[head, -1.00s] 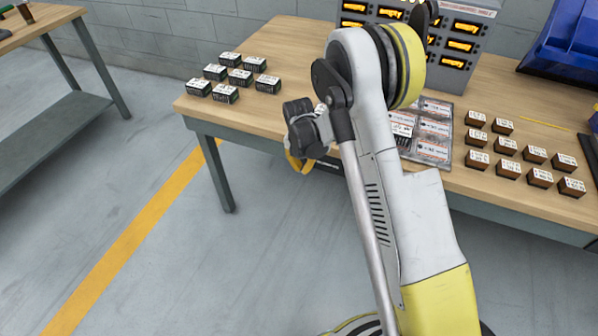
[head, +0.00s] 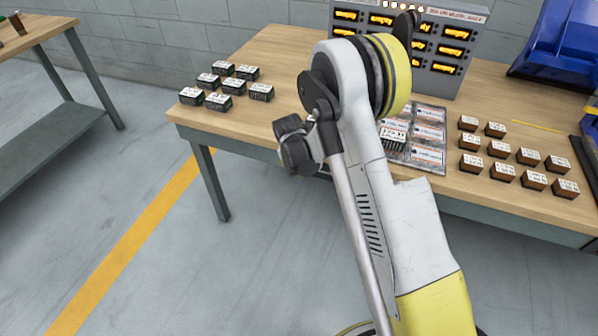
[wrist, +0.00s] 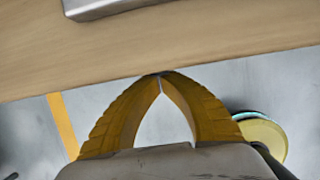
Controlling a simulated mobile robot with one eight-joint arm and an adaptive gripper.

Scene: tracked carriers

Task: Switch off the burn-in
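The burn-in rack is a grey cabinet (head: 446,87) at the back of the wooden bench, with rows of glowing orange windows and a row of small lights along its top. My arm hides part of its front. No switch can be made out clearly. In the head view my wrist is in front of the bench's near edge, and my fingers are hidden. In the wrist view my gripper (wrist: 160,77) has its two yellow fingertips together with nothing between them. It is apart from the rack, close to the bench edge.
The bench (head: 262,48) holds several dark labelled blocks (head: 223,86) at left and brown ones (head: 501,149) at right. A tray (head: 427,133) of labelled cards lies between, partly behind my arm. A blue bin (head: 555,42) stands at back right. The floor in front is clear.

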